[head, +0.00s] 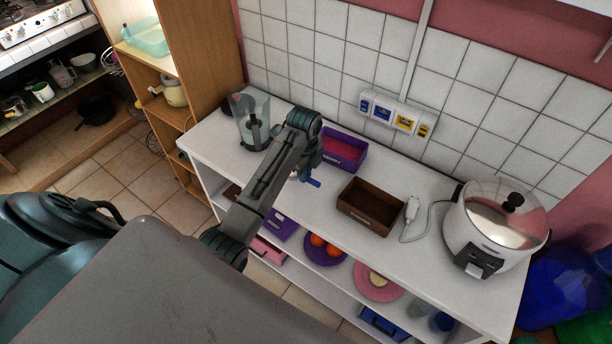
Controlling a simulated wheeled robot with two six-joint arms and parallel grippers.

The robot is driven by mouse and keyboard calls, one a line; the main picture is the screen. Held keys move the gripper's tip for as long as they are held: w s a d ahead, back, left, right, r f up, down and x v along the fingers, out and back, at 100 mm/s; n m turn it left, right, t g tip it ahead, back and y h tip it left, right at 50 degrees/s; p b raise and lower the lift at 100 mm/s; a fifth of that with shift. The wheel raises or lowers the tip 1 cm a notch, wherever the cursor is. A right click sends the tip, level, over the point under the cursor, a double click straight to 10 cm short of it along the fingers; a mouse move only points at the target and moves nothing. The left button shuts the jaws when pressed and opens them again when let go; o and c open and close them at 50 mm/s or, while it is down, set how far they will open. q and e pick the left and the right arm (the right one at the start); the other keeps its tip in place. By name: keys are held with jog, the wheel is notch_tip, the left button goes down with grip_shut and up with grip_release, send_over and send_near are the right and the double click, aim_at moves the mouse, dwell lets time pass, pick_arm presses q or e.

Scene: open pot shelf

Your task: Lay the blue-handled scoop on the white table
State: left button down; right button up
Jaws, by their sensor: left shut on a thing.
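The white table (325,208) stands against the tiled wall. My left arm reaches over it from the left. My left gripper (304,172) is over the table top, in front of the purple box, and is shut on the blue-handled scoop (314,183). Only the scoop's blue handle shows clearly, sticking out to the right of the gripper; the rest is hidden or too small to make out. I cannot tell whether the scoop touches the table. My right gripper is not in view.
A purple box (343,148), a brown box (370,206), a white cord device (412,209) and a rice cooker (494,226) stand on the table. A clear blender jug (250,118) is at its left end. Bare table lies between the gripper and the brown box.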

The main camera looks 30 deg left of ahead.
pick_arm(q)
jog(key=shift+w, duration=0.35)
notch_tip(320, 180, down, 3)
jog(key=shift+r+p, duration=0.15)
jog(key=shift+p, duration=0.9)
jog(key=shift+f, duration=0.45)
jog(key=shift+f, duration=0.1)
jog(key=c, duration=1.4)
grip_release()
jog(key=shift+c, duration=0.2)
